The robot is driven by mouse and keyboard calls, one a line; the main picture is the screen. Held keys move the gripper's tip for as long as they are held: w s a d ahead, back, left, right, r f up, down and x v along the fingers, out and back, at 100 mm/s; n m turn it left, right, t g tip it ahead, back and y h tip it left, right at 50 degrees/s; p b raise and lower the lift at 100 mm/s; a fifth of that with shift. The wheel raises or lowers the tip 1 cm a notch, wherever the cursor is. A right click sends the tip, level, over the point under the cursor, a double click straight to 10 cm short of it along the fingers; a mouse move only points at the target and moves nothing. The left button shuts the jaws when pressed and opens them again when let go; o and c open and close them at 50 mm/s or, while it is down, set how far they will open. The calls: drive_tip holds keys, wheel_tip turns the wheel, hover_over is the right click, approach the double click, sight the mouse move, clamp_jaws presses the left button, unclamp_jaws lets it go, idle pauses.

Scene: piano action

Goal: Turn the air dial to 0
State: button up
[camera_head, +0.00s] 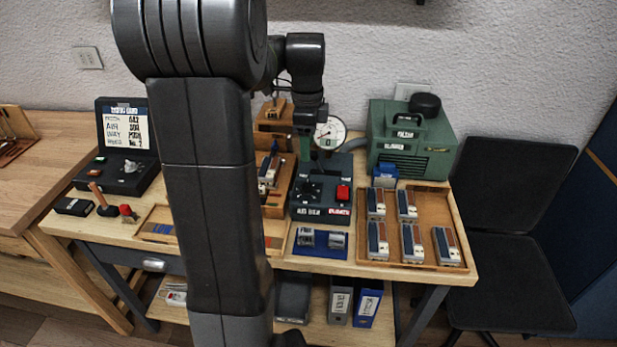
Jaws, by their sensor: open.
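The air dial (311,190) is a small black knob on top of a dark grey-green box, with pale marks around it. A red switch (343,192) sits to its right, and white and red labels run along the box's front. The knob's exact setting is too small to read. A round white gauge (329,132) stands behind the box. My gripper (306,158) points down above the back left part of the box, a little above and behind the dial. It is open and appears to hold nothing. Its fingertips are small and hard to make out.
A green blower unit (412,142) stands at the back right. A wooden tray (388,260) with several small blocks lies in front of it. A blue mat (320,251) with metal parts lies before the dial box. A black console (117,182) stands at the left. My arm hides the table's middle left.

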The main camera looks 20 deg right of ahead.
sight(307, 183)
wheel_tip(307, 183, down, 12)
drive_tip(key=shift+f, duration=0.1)
idle(0.4)
drive_tip(key=c, duration=1)
